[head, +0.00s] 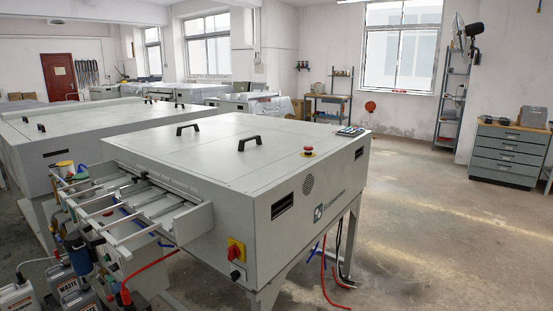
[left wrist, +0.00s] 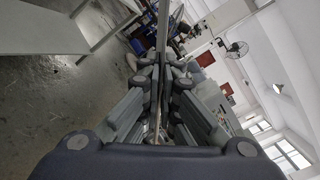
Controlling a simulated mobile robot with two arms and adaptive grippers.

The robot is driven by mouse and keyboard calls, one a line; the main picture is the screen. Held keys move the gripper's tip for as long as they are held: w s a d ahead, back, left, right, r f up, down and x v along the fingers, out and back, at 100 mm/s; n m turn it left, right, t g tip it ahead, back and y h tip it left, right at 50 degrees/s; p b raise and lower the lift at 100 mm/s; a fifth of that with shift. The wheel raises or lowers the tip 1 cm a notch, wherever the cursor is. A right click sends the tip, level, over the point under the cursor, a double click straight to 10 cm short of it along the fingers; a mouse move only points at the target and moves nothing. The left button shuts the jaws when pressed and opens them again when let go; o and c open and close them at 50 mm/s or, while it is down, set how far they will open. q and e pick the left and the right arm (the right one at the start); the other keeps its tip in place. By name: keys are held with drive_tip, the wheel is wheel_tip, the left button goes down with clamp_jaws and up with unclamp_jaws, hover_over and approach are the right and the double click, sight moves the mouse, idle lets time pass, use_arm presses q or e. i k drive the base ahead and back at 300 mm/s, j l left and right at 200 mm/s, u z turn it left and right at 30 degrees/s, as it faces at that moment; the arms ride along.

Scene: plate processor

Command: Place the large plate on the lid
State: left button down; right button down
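The lid (head: 220,150) is the flat pale grey top of the processor in the middle of the head view. It is closed, with two black handles (head: 245,140) on it. My left gripper (left wrist: 162,68) shows in the left wrist view with its fingers drawn together. A thin grey sheet (left wrist: 163,25) runs between the fingertips and beyond them, seen edge-on; it appears to be the large plate. Its face and full size cannot be seen. Neither gripper nor the plate shows in the head view. My right gripper is in no view.
A feed tray with rollers (head: 150,205) juts from the processor's left side. A small dark item (head: 350,132) and a red emergency button (head: 308,151) sit along the lid's right side. Bottles stand at lower left. A drawer cabinet (head: 505,155) is far right; floor between is clear.

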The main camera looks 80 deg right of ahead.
sight(194, 162)
drive_tip(key=z, duration=1.6)
